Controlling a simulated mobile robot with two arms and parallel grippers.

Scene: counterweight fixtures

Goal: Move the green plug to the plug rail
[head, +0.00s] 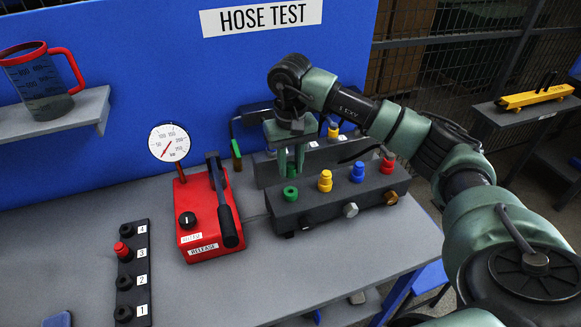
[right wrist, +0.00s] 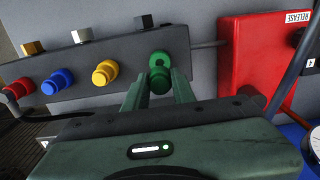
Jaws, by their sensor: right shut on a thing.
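The green plug (head: 290,193) is at the left end of the dark manifold block (head: 335,205). It also shows in the right wrist view (right wrist: 160,62), between the fingertips. My right gripper (head: 291,172) points down over it and is shut on it. I cannot tell whether the plug is fully seated or slightly raised. A dark rail numbered 1 to 4 (head: 141,255) lies on the left of the bench. A red plug (head: 122,251) sits at its position 3; positions 1, 2 and 4 show dark tops. My left gripper is not in view.
Yellow (head: 325,181), blue (head: 357,172) and red (head: 388,162) plugs stand along the manifold. A red pump (head: 205,225) with a dark lever and a gauge (head: 169,143) stands between manifold and rail. A second dark block lies behind the manifold.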

